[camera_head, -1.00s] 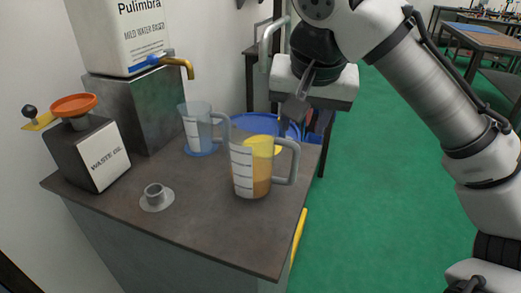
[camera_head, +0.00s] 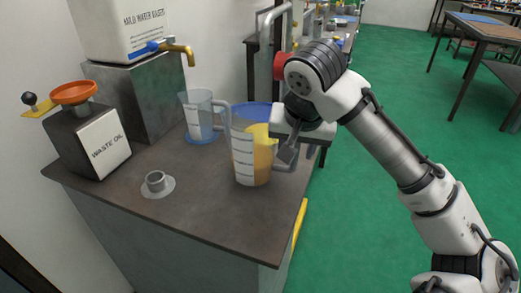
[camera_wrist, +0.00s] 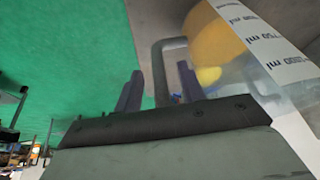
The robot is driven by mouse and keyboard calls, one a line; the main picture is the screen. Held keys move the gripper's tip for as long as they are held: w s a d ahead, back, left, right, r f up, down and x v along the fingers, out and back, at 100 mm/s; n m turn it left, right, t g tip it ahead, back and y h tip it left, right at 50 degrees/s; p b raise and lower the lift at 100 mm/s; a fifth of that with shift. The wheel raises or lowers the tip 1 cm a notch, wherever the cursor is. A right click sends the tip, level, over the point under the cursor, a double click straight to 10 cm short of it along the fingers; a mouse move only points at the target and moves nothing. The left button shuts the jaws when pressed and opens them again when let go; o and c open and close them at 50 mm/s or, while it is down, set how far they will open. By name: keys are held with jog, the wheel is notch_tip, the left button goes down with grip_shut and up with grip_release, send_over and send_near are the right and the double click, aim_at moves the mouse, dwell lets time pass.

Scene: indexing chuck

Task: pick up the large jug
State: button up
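The large jug (camera_head: 243,150) is clear, with a white measuring scale and yellow-orange contents. It stands upright on the dark bench top, near its right side, and its handle (camera_head: 281,167) points right. My gripper (camera_head: 289,158) is at the handle, coming in from the upper right. In the wrist view the two fingers of my gripper (camera_wrist: 160,88) are apart, with the grey handle (camera_wrist: 158,62) between them and gaps on both sides. The jug's body (camera_wrist: 250,50) lies to the right in that view. A smaller clear jug (camera_head: 198,115) stands behind, on a blue base.
A waste oil box (camera_head: 105,145) with an orange funnel is at the left. A metal collar (camera_head: 156,184) sits on the bench (camera_head: 205,218). A white container with a brass tap (camera_head: 178,50) is at the back. A blue round thing is partly hidden behind the large jug.

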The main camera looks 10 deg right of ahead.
jog(key=shift+w+f, duration=0.1)
jog(key=shift+f, duration=0.2)
grip_shut()
jog(key=shift+r, duration=0.2)
